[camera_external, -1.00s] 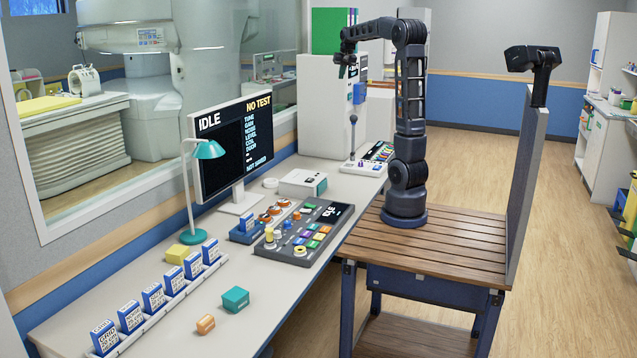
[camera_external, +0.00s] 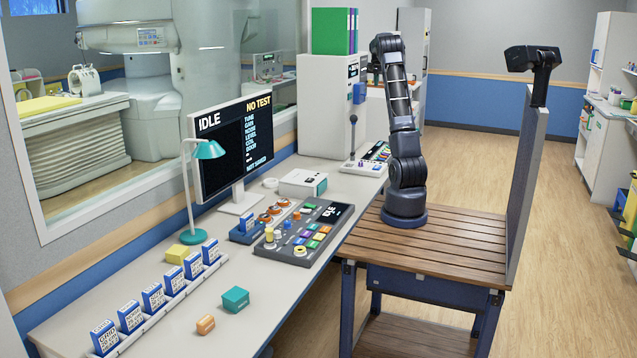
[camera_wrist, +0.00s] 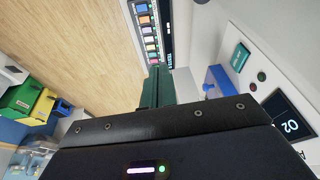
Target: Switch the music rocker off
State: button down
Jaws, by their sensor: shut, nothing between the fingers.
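No switch can be clearly read as the music rocker. A white cabinet (camera_external: 325,105) stands at the back end of the desk; its front panel carries a blue part (camera_external: 359,93), which also shows in the wrist view (camera_wrist: 219,80). In the wrist view the panel also has a teal part (camera_wrist: 240,57), a red button (camera_wrist: 261,77), a green button (camera_wrist: 252,87) and a dark display (camera_wrist: 290,122). My gripper (camera_wrist: 157,72) shows dark green fingers, shut and empty, apart from the panel. In the external view it is hidden behind my arm.
A narrow console with coloured keys (camera_external: 378,152) lies on the desk before the cabinet, near an upright lever (camera_external: 352,125). A larger control console (camera_external: 305,232), monitor (camera_external: 230,145) and teal lamp (camera_external: 208,150) stand nearer. Open floor lies right of the cabinet.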

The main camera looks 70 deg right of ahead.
send_over(379, 159)
jog(key=s+a, duration=0.1)
jog(key=a, duration=0.1)
notch_tip(379, 159, down, 2)
notch_tip(379, 159, down, 30)
jog(key=shift+a+m, duration=0.3)
jog(key=shift+m, duration=0.1)
jog(key=shift+f, duration=0.15)
jog(key=x, duration=1.2)
jog(key=shift+s+a+f, duration=0.1)
jog(key=shift+a+f, duration=0.15)
jog(key=shift+f, duration=0.75)
